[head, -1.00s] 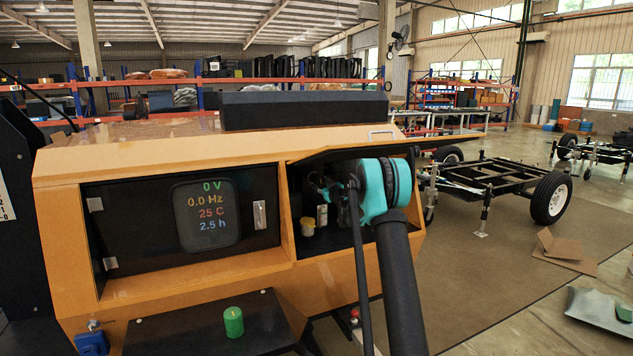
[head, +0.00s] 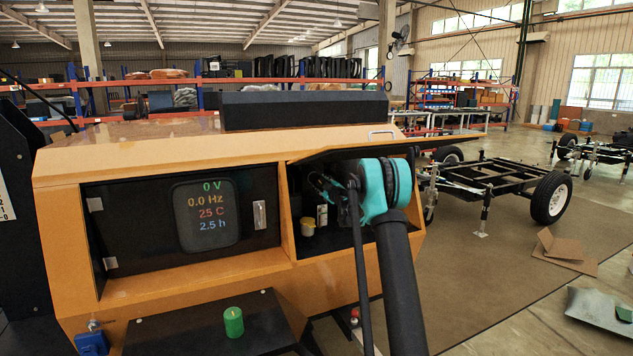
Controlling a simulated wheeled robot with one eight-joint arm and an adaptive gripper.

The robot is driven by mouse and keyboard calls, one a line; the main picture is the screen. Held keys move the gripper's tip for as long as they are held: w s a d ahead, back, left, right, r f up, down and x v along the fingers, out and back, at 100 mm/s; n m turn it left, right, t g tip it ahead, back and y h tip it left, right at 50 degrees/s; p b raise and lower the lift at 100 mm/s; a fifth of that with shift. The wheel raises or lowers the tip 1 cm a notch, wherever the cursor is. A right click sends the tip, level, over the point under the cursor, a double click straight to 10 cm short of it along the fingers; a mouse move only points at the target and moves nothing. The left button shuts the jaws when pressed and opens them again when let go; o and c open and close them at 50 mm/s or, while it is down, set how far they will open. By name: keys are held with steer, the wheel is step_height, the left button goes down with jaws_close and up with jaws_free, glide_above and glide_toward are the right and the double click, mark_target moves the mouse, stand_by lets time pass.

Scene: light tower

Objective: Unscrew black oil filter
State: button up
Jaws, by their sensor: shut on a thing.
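My gripper (head: 320,186) reaches into the open compartment (head: 345,247) on the right of the orange light tower cabinet (head: 180,150), in the head view. Its fingers are shut on a dark thing, which fits the black oil filter. The filter's outline is lost against the dark interior, and my arm hides part of the compartment. I cannot tell how far the filter is turned. A green cylinder (head: 233,322) stands upright on the black shelf (head: 175,333) below the display, apart from my gripper.
The raised black door (head: 390,148) hangs over my arm. A display panel (head: 207,216) is at the left. A wheeled trailer frame (head: 495,180) stands behind at the right.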

steer(key=n, duration=0.5)
stand_by(0.3)
steer(key=o, duration=1.4)
steer(key=shift+c, duration=0.2)
